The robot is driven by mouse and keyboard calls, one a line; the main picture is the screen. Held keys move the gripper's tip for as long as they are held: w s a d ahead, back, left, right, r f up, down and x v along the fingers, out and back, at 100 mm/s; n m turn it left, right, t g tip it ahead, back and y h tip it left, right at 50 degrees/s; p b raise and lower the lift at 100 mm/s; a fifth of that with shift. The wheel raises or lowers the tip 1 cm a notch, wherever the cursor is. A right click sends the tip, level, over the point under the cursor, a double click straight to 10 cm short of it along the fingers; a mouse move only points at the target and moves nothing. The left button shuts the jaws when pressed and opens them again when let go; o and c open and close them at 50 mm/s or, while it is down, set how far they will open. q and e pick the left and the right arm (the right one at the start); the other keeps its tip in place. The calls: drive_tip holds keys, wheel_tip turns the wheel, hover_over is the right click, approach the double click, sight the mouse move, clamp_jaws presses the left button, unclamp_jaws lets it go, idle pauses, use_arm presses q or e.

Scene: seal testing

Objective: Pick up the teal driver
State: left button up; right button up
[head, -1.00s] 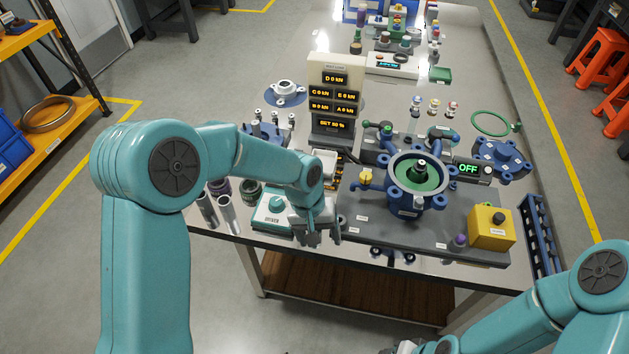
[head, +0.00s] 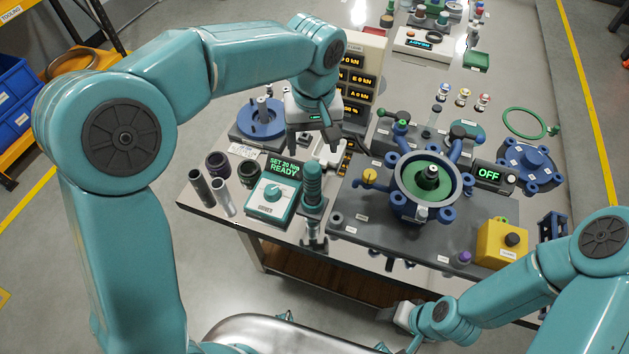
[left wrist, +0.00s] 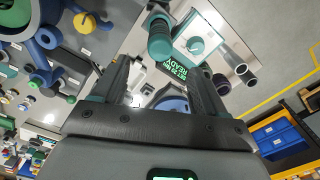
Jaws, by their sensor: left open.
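The teal driver (head: 312,184) stands upright at the table's front edge, right of its teal controller box (head: 271,199). The controller's screen reads "SET 20 Nm READY". My left gripper (head: 314,145) is open and empty, with its fingers pointing down. In the head view it appears just above and behind the driver's top, apart from it. In the left wrist view the driver (left wrist: 161,40) shows beyond the open fingers (left wrist: 163,75), nearer the left one. My right gripper (head: 385,314) is low in front of the table, and its jaws are too small to read.
Dark and metal cylinders (head: 223,190) stand left of the controller. A grey base plate (head: 350,225) with a blue test fixture (head: 430,190) and a yellow button box (head: 500,243) lies to the right. A blue round stand (head: 261,120) and a display tower (head: 372,60) are behind.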

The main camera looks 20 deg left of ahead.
sight(311, 168)
use_arm(q)
drive_tip(key=f, duration=0.7)
drive_tip(key=shift+s+a, duration=0.15)
drive_tip(key=shift+s, duration=0.1)
wheel_tip(311, 168, down, 5)
drive_tip(key=shift+w+f, duration=0.1)
drive_tip(key=shift+w, duration=0.05)
drive_tip(key=shift+w+f, duration=0.2)
drive_tip(key=shift+f, duration=0.35)
drive_tip(key=shift+s+r, duration=0.1)
drive_tip(key=shift+s, duration=0.05)
drive_tip(key=c, duration=1.2)
